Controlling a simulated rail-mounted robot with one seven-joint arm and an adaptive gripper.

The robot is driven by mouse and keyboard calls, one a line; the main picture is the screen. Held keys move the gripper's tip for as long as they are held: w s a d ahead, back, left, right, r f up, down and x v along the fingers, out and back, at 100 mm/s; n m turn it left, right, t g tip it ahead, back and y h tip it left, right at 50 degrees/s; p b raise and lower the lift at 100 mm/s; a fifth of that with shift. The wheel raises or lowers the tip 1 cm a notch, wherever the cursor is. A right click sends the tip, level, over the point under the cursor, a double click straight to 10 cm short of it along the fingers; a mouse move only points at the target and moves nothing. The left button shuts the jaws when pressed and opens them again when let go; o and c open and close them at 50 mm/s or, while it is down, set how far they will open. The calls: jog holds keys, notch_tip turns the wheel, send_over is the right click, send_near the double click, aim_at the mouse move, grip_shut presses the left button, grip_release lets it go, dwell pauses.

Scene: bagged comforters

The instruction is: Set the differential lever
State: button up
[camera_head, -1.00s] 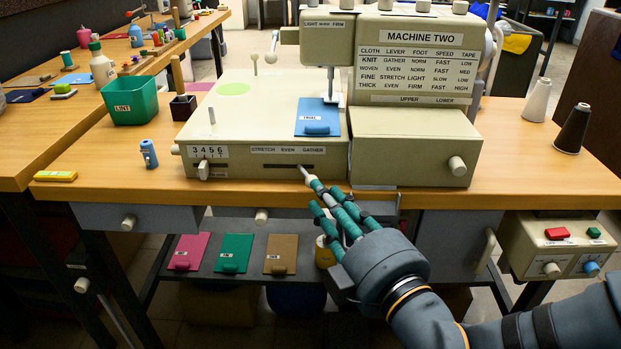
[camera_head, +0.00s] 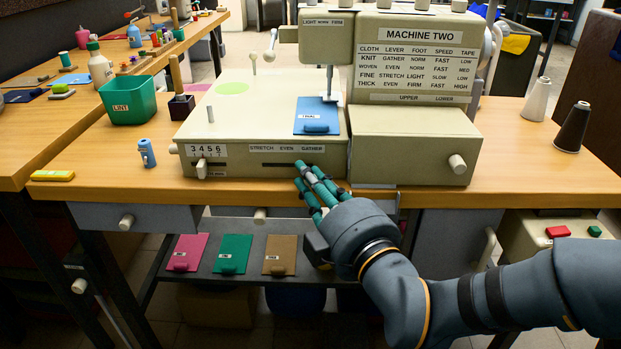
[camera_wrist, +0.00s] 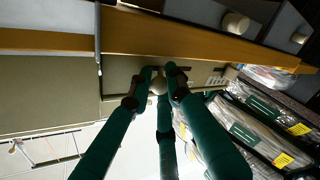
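Machine Two (camera_head: 250,120) is a beige machine on the wooden table. Its front has a dark horizontal slot (camera_head: 275,164) under the label STRETCH EVEN GATHER (camera_head: 287,148). My gripper (camera_head: 304,172) has green fingers and is at the right part of this slot, below GATHER. In the wrist view a round beige lever knob (camera_wrist: 158,86) sits between the fingertips, which close in around it. In the head view the fingers hide most of the lever, so its exact setting is unclear. The chart (camera_head: 419,60) lists KNIT with GATHER, WOVEN and THICK with EVEN, FINE with STRETCH.
A second slider (camera_head: 202,168) under numbers 3 to 6 is left on the machine front. A blue TRIAL pad (camera_head: 317,118) lies under the presser. Pink, green and brown pads (camera_head: 232,254) lie on the shelf below. A green LINT bin (camera_head: 130,103) stands left.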

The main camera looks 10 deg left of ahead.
grip_shut()
jog(key=shift+s+a, duration=0.1)
jog(key=shift+a, duration=0.1)
dwell(0.3)
